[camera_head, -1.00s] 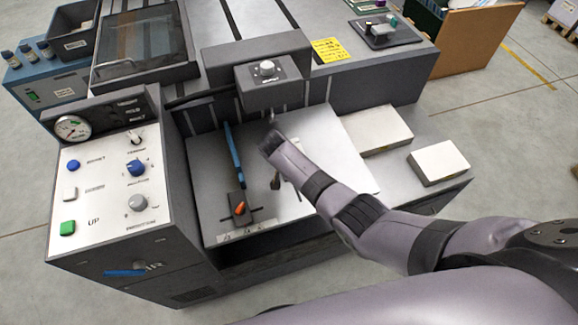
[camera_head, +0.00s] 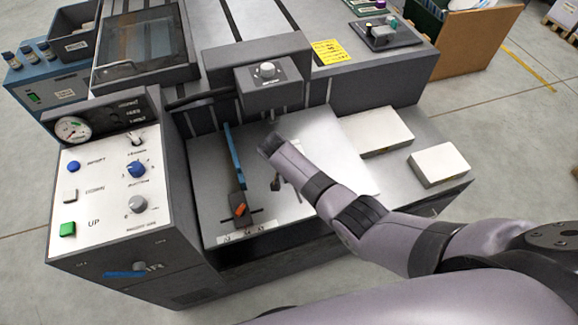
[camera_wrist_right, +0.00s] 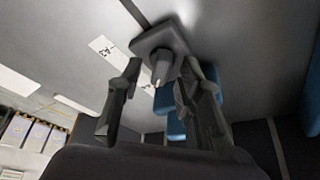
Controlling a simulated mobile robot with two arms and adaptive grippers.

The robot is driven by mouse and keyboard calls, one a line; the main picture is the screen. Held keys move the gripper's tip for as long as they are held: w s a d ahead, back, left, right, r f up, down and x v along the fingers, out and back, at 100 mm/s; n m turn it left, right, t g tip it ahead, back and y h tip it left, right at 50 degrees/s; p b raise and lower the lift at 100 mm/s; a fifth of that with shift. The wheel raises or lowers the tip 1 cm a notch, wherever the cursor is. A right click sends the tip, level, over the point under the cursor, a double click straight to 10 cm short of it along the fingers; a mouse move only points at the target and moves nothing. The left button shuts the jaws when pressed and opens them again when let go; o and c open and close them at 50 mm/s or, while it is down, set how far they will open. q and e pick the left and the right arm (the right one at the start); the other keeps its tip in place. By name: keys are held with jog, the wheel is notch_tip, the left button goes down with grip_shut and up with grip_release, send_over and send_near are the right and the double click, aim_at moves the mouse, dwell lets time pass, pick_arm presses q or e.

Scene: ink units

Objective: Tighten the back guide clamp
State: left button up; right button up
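The blue guide bar (camera_head: 235,155) lies along the light plate of the machine. At its front end a dark clamp block carries an orange lever (camera_head: 239,209). My right arm reaches over the plate from the right and hides most of my right gripper; a dark part that may be its finger shows beside the arm (camera_head: 276,183). In the right wrist view my right gripper (camera_wrist_right: 162,75) is open, its fingers on either side of a dark clamp block with a grey knob (camera_wrist_right: 161,68). Contact cannot be told. A blue piece (camera_wrist_right: 176,127) shows behind. My left gripper is out of view.
The control panel (camera_head: 105,190) with buttons and dials stands left of the plate. A dark head unit with a round dial (camera_head: 267,71) overhangs the plate's back. Two pale blocks (camera_head: 376,130) (camera_head: 439,163) lie to the right. A numbered label (camera_wrist_right: 110,52) shows near the clamp block.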

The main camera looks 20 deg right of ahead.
jog(key=shift+r, duration=0.1)
jog(key=v, duration=1.1)
jog(key=shift+r, duration=0.4)
